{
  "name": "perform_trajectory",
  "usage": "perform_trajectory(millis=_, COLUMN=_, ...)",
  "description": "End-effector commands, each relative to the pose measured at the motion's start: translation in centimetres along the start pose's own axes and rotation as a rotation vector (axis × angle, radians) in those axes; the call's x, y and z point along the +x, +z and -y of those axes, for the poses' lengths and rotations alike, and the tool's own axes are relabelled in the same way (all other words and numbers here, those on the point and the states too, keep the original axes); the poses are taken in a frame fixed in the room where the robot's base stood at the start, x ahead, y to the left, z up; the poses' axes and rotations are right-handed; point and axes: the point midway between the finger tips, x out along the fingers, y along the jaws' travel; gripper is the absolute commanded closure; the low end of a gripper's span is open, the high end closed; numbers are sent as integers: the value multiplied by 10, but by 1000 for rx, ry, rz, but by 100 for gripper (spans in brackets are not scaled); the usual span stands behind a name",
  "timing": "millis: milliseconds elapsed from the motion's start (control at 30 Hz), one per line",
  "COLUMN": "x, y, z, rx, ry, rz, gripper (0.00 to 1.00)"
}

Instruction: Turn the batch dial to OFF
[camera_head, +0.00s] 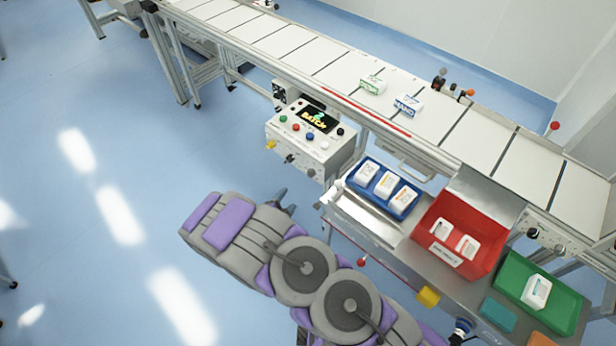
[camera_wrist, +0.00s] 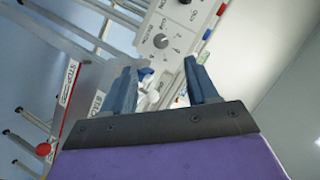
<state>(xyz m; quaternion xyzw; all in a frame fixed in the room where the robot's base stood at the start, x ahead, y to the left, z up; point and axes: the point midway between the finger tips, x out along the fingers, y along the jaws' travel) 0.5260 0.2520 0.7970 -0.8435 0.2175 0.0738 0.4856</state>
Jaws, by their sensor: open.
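The control box (camera_head: 322,150) hangs at the conveyor's near side, with a lit screen (camera_head: 317,119) and coloured buttons on its sloped top. Small dark knobs show on its front face, too small to read in the head view. In the wrist view a round grey dial (camera_wrist: 160,41) with a pointer mark sits on a pale panel with markings around it. I cannot read its setting or be sure that it is the batch dial. My gripper (camera_wrist: 160,68) is open and empty, its blue fingers apart and the dial showing just beyond the gap. In the head view my gripper (camera_head: 284,201) is below-left of the box, apart from it.
A conveyor (camera_head: 300,50) carrying two small boxes runs behind the control box. A blue tray (camera_head: 404,212), a red bin (camera_head: 440,268) and a green tray (camera_head: 567,310) stand on the bench at right, beside my arm. Floor at left is clear.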

Motion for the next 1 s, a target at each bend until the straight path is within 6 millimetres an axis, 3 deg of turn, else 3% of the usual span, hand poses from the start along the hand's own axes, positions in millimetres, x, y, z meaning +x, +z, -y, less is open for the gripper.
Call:
perform_trajectory(millis=133, x=-9, y=-1, z=-17, rx=5, ry=-62, rz=-54, gripper=42)
perform_trajectory(millis=367, x=-6, y=-8, z=-21, rx=18, ry=-94, rz=-80, gripper=42)
perform_trajectory(millis=567, x=20, y=-9, z=-19, rx=19, ry=-92, rz=-82, gripper=42)
perform_trajectory(millis=1000, x=100, y=-14, z=-12, rx=19, ry=-90, rz=-82, gripper=42)
